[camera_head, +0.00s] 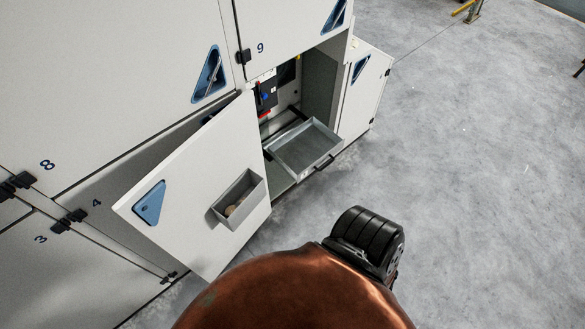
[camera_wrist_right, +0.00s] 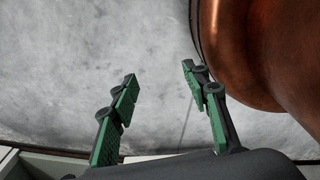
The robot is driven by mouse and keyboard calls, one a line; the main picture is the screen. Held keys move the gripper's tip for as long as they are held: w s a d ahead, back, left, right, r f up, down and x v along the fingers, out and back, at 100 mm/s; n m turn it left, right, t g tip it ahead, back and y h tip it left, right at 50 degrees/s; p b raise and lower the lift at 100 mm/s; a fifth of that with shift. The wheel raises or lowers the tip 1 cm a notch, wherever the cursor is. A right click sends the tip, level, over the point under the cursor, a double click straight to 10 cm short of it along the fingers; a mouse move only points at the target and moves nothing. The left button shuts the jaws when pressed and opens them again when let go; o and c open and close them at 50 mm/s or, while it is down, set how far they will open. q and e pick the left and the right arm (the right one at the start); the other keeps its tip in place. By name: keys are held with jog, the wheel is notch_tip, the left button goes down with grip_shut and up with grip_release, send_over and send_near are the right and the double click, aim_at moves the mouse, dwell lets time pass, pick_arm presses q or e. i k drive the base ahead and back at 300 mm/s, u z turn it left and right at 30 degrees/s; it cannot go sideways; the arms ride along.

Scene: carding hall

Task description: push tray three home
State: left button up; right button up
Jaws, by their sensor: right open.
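A shallow grey metal tray (camera_head: 304,148) sticks out of the open compartment low in the white machine, in the head view. It looks empty, and a dark bar runs along its front edge. I cannot read a number on it, so I cannot tell whether it is tray three. My right gripper (camera_wrist_right: 160,75) shows in the right wrist view, with green-padded fingers apart and only grey floor between them. The tray is not in that view. I cannot make out either gripper in the head view.
A white door (camera_head: 190,190) with a blue triangular latch stands swung open left of the tray. A small grey bin (camera_head: 240,203) on it holds something pale. Closed panels numbered 9, 8, 4 and 3 surround it. The grey floor (camera_head: 475,190) is clear at right.

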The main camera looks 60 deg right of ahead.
aim_at(302, 151)
jog(key=z, duration=2.6)
jog(key=i, duration=0.95)
jog(key=u, duration=0.4)
